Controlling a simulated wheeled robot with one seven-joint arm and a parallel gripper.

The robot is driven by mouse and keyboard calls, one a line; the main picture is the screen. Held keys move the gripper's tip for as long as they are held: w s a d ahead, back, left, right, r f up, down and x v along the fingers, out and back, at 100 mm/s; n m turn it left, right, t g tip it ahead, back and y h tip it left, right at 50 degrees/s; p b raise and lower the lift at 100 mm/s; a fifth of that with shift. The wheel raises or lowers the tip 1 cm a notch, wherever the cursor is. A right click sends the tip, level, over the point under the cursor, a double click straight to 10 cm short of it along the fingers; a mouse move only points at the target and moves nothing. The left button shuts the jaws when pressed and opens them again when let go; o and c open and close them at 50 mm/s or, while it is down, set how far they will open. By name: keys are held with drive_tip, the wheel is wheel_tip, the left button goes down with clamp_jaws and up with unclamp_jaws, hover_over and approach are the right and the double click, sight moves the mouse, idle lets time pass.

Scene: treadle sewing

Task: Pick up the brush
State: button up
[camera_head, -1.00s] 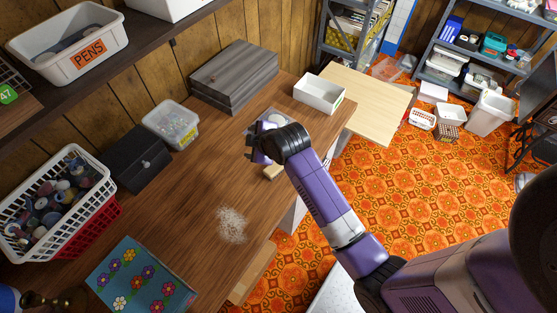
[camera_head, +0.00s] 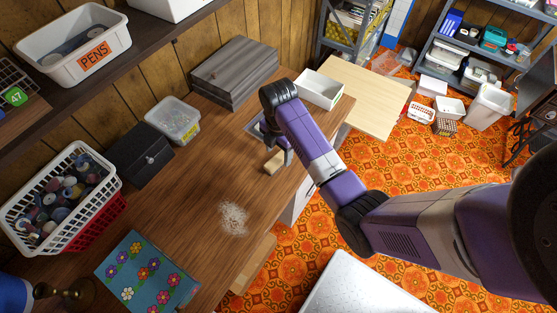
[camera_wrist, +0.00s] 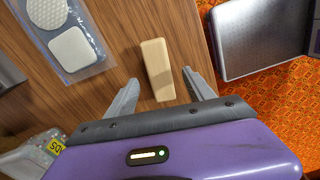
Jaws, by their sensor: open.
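The brush, a pale wooden block (camera_head: 275,162), lies on the brown tabletop near its right edge. In the wrist view the brush (camera_wrist: 157,68) lies lengthwise between the fingers, its near end in the gap. Any bristles are hidden beneath it. My gripper (camera_wrist: 161,77) is open and empty, with one grey finger to each side of the brush, apparently above it and not touching. In the head view my gripper (camera_head: 277,150) points down just behind the brush, partly hidden by my wrist.
A heap of pale crumbs (camera_head: 233,219) lies nearer on the table (camera_head: 200,190). A clear packet with white pads (camera_wrist: 71,47) lies left of the brush. A white box (camera_head: 319,90), grey wooden case (camera_head: 235,72) and clear tub (camera_head: 172,121) stand farther back. The table edge is close on the right.

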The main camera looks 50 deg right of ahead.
sight(279, 159)
wheel_tip(279, 159, down, 4)
drive_tip(key=shift+f, duration=0.1)
drive_tip(key=shift+c, duration=0.4)
clamp_jaws()
